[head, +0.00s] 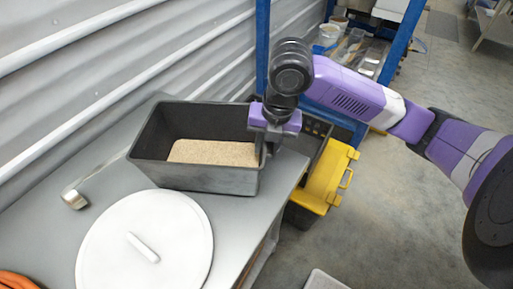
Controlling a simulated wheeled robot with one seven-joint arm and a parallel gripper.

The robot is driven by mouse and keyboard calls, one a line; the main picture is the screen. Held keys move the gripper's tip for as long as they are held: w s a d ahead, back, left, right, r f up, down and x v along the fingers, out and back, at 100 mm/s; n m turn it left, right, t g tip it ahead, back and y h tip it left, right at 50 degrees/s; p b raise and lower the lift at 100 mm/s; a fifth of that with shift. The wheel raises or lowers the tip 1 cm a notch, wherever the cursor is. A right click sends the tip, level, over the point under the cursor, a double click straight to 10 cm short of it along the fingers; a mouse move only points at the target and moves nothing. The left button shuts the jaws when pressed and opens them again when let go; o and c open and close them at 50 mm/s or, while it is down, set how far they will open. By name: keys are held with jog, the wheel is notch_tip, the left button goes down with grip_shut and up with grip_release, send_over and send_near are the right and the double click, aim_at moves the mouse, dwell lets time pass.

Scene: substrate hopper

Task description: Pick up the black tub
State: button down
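The black tub (205,179) is an open rectangular box on the grey bench, part filled with tan, grainy substrate (213,152). My gripper (267,150) points down at the tub's right end wall, close to its rim. The fingers are small and dark against the dark tub, so I cannot tell whether they are closed on the wall or only beside it. The gripper's purple body hides part of the tub's back right corner.
A round white lid (150,250) with a bar handle lies in front of the tub. A metal scoop (76,198) lies at left. A yellow-and-black toolbox (327,178) stands right of the bench. Blue shelving (398,45) is behind; open floor is at right.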

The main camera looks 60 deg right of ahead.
notch_tip(320, 180, up, 19)
jog(key=shift+f, duration=0.15)
dwell(0.5)
